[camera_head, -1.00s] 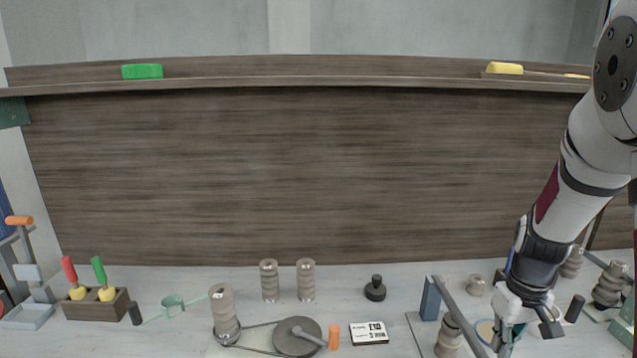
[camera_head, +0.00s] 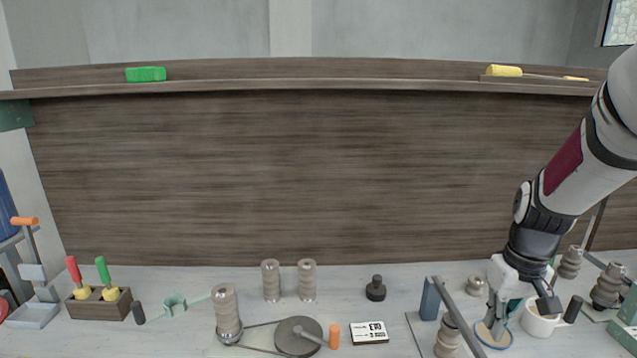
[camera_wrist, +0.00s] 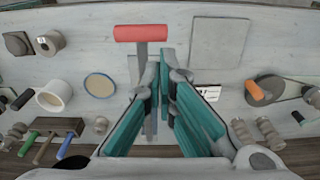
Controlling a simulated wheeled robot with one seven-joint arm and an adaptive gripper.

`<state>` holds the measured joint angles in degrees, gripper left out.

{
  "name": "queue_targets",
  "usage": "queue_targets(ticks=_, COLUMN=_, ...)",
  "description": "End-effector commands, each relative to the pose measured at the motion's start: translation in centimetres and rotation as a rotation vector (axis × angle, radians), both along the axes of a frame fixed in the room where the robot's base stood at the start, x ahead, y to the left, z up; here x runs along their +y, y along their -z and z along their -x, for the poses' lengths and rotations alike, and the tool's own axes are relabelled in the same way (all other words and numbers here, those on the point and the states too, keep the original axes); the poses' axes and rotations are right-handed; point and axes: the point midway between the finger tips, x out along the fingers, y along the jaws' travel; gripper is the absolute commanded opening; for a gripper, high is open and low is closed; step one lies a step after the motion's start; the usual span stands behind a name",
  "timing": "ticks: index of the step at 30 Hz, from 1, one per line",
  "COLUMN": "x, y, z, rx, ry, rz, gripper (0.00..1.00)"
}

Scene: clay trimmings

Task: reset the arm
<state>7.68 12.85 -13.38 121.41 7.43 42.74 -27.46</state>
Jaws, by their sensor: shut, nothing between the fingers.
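My gripper (camera_head: 497,328) is at the lower right of the head view, pointing down above the worktop. It looks empty, and its teal fingers come together in the wrist view (camera_wrist: 164,62). In the head view it overlaps a round tan disc with a blue rim (camera_head: 491,341) and stands just left of a white mug (camera_head: 537,325). I cannot tell its exact height. In the wrist view the mug (camera_wrist: 54,97) and the disc (camera_wrist: 99,86) lie left of the fingers.
A grey bar (camera_head: 460,316) and blue block (camera_head: 430,300) stand left of my gripper. Ribbed clay cylinders (camera_head: 571,262) stand behind and right. A red-handled tool (camera_wrist: 140,33) lies near the fingertips in the wrist view. A labelled card (camera_head: 369,333) lies further left. Space above the worktop is open.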

Motion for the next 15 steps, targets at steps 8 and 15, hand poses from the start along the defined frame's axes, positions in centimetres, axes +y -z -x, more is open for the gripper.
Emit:
queue_targets(ticks=8, x=5.8, y=-7.5, z=3.4, rx=-0.146, ry=0.003, rz=-0.015, gripper=0.0)
queue_targets(ticks=15, x=9.7, y=-11.5, z=7.9, rx=-0.259, ry=0.005, rz=-0.015, gripper=0.0)
